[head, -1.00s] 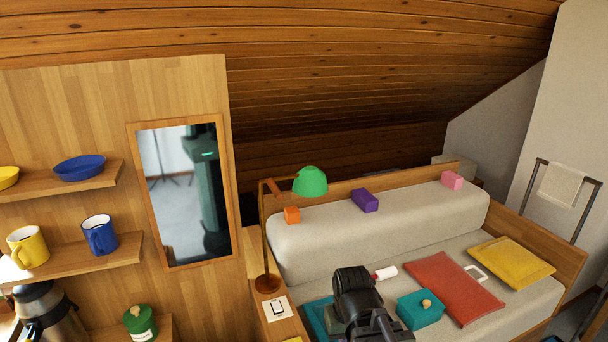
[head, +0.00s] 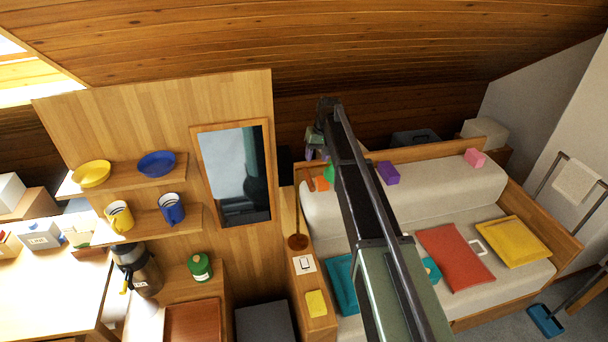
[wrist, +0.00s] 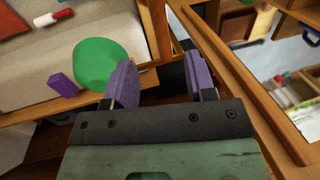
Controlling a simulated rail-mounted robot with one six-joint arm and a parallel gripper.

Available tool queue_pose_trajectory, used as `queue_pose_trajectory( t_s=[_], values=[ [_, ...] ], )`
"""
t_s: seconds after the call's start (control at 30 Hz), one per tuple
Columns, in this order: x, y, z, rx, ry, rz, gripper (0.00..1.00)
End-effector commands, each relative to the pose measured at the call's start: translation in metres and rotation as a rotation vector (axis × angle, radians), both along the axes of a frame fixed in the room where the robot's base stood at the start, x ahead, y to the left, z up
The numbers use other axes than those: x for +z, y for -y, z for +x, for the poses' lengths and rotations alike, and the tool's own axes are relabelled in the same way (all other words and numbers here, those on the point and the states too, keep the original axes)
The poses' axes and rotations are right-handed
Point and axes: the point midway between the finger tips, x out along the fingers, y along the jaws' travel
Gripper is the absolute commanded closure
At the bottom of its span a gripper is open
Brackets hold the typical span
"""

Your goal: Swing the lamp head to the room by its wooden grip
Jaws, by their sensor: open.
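The lamp stands on the narrow wooden ledge beside the sofa, its thin brown stem (head: 297,212) rising from a round base (head: 298,241). Its green head (head: 328,173) is partly hidden behind my arm in the head view. In the wrist view the green head (wrist: 98,66) shows large, just left of my left finger. A short reddish-brown piece, seemingly the wooden grip (head: 309,179), shows near the stem top. My gripper (head: 317,154) is above the lamp top, its purple fingers apart. In the wrist view nothing is clearly held between the fingers (wrist: 161,80).
A mirror (head: 232,172) hangs on the wood panel left of the lamp. An orange block (head: 321,184), purple block (head: 388,173) and pink block (head: 474,157) sit on the sofa backrest (head: 430,190). The sloped wooden ceiling (head: 300,45) is above and behind.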

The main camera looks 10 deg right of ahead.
Motion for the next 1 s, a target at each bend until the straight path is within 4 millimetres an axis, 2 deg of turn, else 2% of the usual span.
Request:
queue_pose_trajectory(
  t_s=[0.17,0.4,0.5,0.6,0.87,1.0],
  values=[
    [-0.028,-0.004,-0.001,0.000,0.000,-0.001,0.50],
    [-0.086,-0.015,-0.002,0.000,0.000,-0.001,0.50],
    [-0.102,-0.019,-0.002,-0.001,0.000,-0.001,0.50],
    [-0.108,-0.021,-0.002,-0.001,0.000,-0.001,0.50],
    [-0.104,-0.021,-0.002,-0.001,0.000,-0.001,0.51],
    [-0.104,-0.021,-0.002,-0.001,0.000,-0.001,0.72]
  ],
)
